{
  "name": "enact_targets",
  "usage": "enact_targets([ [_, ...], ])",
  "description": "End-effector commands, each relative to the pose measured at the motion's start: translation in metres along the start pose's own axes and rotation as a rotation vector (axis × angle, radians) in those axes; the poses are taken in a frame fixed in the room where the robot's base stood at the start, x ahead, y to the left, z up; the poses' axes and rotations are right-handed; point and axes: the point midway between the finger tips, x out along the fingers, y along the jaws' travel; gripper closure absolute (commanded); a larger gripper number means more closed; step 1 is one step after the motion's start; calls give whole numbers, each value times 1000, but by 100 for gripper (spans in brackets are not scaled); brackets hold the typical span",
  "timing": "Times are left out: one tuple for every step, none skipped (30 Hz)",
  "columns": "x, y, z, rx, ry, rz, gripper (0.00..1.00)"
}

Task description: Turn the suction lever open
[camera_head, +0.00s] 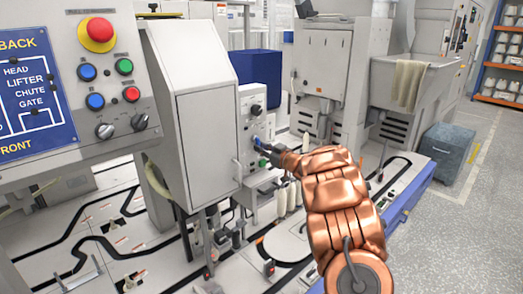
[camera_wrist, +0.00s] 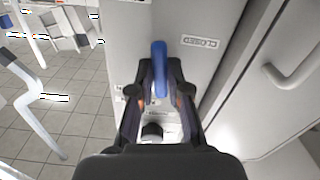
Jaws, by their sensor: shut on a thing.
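The suction lever (camera_wrist: 159,60) has a blue handle, seen between my fingertips in the wrist view. My gripper (camera_wrist: 159,90) is shut on it, with a dark finger on each side. In the head view my gripper (camera_head: 264,148) reaches the light grey panel (camera_head: 255,128) beside the cabinet. There the lever is small and mostly hidden by the gripper. In the wrist view a label (camera_wrist: 200,42) reading "CLOSED" is on the panel, right of the lever's tip. A dark round knob (camera_wrist: 152,131) shows below, between the fingers.
A grey cabinet with a door handle (camera_wrist: 292,68) stands close to the right in the wrist view. A control box with a red button (camera_head: 100,30) is at the left in the head view. A blue box (camera_head: 257,68) is behind the panel.

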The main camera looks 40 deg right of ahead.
Motion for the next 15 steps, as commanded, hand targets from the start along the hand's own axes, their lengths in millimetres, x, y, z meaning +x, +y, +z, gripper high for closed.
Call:
enact_targets([
  [-1, 2, 2, -35, 0, 3, 100],
  [-1, 3, 2, -62, 0, 3, 100],
  [-1, 4, 2, -98, -1, 3, 100],
  [-1, 5, 2, -126, -1, 3, 100],
  [-1, 5, 2, -154, -1, 3, 100],
  [-1, 6, 2, -193, -1, 3, 100],
  [-1, 7, 2, -221, -1, 3, 100],
  [-1, 8, 2, -251, -1, 3, 100],
  [-1, 9, 1, -289, -1, 3, 100],
  [0, 10, 1, -318, -1, 3, 100],
  [0, 10, 0, -347, 0, 3, 100],
  [0, 11, 0, -385, 0, 3, 100],
  [0, 12, 0, -413, 0, 3, 100],
  [0, 12, 0, -442, 0, 3, 100],
  [0, 13, -1, -480, 0, 3, 100],
])
